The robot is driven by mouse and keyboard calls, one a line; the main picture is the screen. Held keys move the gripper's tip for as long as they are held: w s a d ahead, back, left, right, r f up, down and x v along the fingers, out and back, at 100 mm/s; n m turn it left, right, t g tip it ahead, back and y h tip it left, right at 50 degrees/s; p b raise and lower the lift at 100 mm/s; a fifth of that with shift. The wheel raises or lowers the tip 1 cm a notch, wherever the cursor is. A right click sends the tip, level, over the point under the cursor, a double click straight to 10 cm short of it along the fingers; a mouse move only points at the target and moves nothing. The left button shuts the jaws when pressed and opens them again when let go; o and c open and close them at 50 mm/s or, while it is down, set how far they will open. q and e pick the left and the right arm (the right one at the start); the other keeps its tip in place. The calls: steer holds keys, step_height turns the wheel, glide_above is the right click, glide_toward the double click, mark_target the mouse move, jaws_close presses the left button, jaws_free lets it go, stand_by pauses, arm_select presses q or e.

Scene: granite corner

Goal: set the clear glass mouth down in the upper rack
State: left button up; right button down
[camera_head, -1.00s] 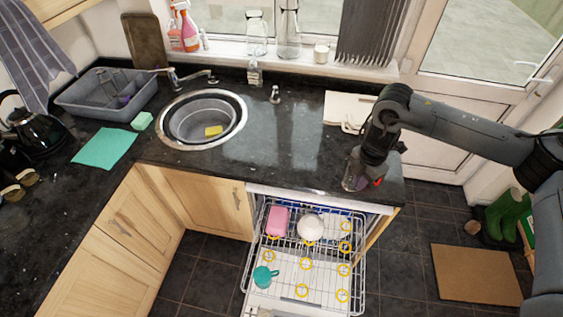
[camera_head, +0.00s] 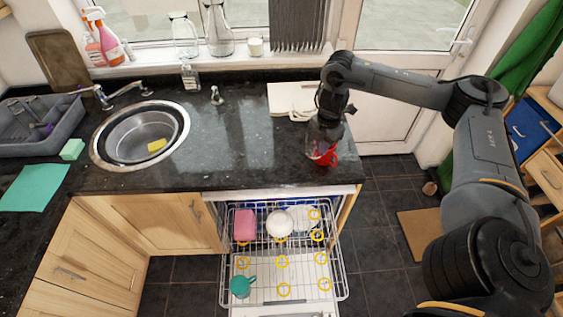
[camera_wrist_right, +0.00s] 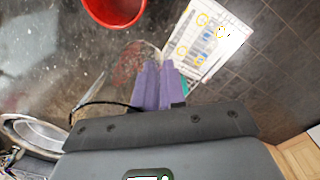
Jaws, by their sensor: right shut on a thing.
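My right gripper (camera_head: 324,132) is above the right end of the counter. Its purple fingers (camera_wrist_right: 158,88) are shut on the clear glass (camera_head: 315,147), whose faint outline shows at the fingertips in the right wrist view (camera_wrist_right: 128,64). Whether its mouth points down is hard to tell. A red cup (camera_head: 329,158) stands on the counter just beside the glass; whether they touch is unclear. The upper rack (camera_head: 262,240) of the open dishwasher is pulled out below the counter, left of the gripper. It holds a pink item (camera_head: 245,226) and a white bowl (camera_head: 280,223). My left gripper is out of view.
A teal mug (camera_head: 242,287) sits at the front left of the racks. Yellow rings mark several spots there, mostly unoccupied. The dark counter (camera_head: 240,150) is clear between the sink (camera_head: 140,134) and the gripper. A pale board (camera_head: 292,98) lies behind the gripper.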

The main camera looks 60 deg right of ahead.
mark_target(307, 147)
steer(key=shift+w, duration=0.1)
steer(key=shift+f, duration=0.1)
stand_by(0.5)
steer(key=shift+w+f, duration=0.2)
steer(key=shift+w, duration=0.05)
steer(key=w+f, duration=0.1)
steer(key=w+f+b, duration=0.1)
steer(key=w+b, duration=0.1)
steer(key=w, duration=0.1)
steer(key=shift+w+a+f, duration=0.1)
steer(key=shift+a+f, duration=0.05)
steer(key=shift+f, duration=0.25)
steer(key=w+f, duration=0.1)
steer(key=w, duration=0.1)
steer(key=w+f+p, duration=0.1)
steer(key=w, duration=0.1)
steer(key=w+f, duration=0.1)
steer(key=w, duration=0.1)
steer(key=shift+w+f, duration=0.3)
steer(key=shift+w, duration=0.1)
steer(key=shift+f+p, duration=0.65)
steer(key=shift+f, duration=1.45)
